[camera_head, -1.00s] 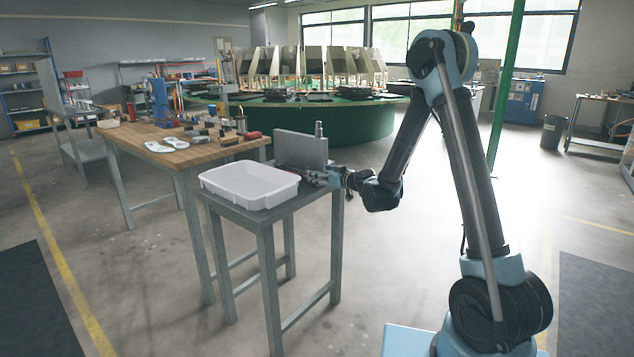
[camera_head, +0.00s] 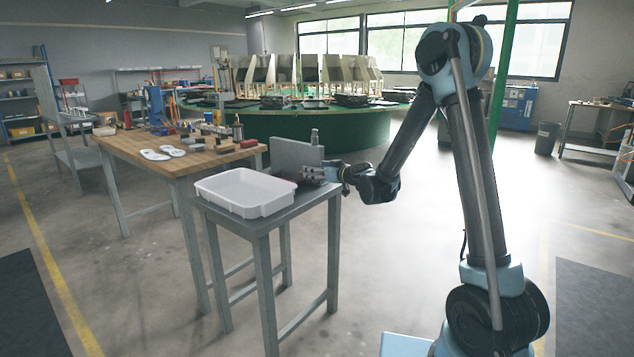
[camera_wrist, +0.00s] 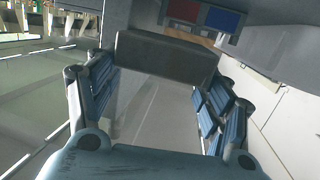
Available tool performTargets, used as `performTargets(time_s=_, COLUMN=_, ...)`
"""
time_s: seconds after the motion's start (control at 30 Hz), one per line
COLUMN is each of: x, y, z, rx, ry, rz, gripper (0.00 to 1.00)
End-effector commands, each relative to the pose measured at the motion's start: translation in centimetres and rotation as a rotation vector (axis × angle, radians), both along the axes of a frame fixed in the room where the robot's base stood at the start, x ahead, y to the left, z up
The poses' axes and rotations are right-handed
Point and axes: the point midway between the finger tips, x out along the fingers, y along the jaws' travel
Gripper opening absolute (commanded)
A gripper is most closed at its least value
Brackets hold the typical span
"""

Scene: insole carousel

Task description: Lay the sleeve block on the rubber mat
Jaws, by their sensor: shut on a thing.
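A dark grey-brown block (camera_wrist: 165,58), which I take to be the sleeve block, sits crosswise between the fingertips of my gripper in the wrist view. My gripper (camera_wrist: 163,75) is shut on it, with a blue-padded finger at each end. In the head view my gripper (camera_head: 318,175) is over the right end of the small grey table (camera_head: 285,212), close to the upright grey panel (camera_head: 296,155). The block is too small to make out clearly there. I cannot tell for sure which surface is the rubber mat; dark mats lie on the floor at left (camera_head: 30,305) and right (camera_head: 595,305).
A white tray (camera_head: 245,207) takes up the left of the small table. A wooden workbench (camera_head: 190,165) with insoles and tools stands behind left. A green carousel (camera_head: 300,126) is at the back. Open floor lies right.

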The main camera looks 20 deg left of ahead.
Motion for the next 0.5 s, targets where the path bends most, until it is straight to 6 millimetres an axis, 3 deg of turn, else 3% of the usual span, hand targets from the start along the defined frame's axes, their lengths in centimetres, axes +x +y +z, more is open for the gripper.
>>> performTargets(time_s=0.5, x=0.5, y=-0.4, z=11.0, rx=0.002, ry=-0.002, rz=-0.013, gripper=0.07)
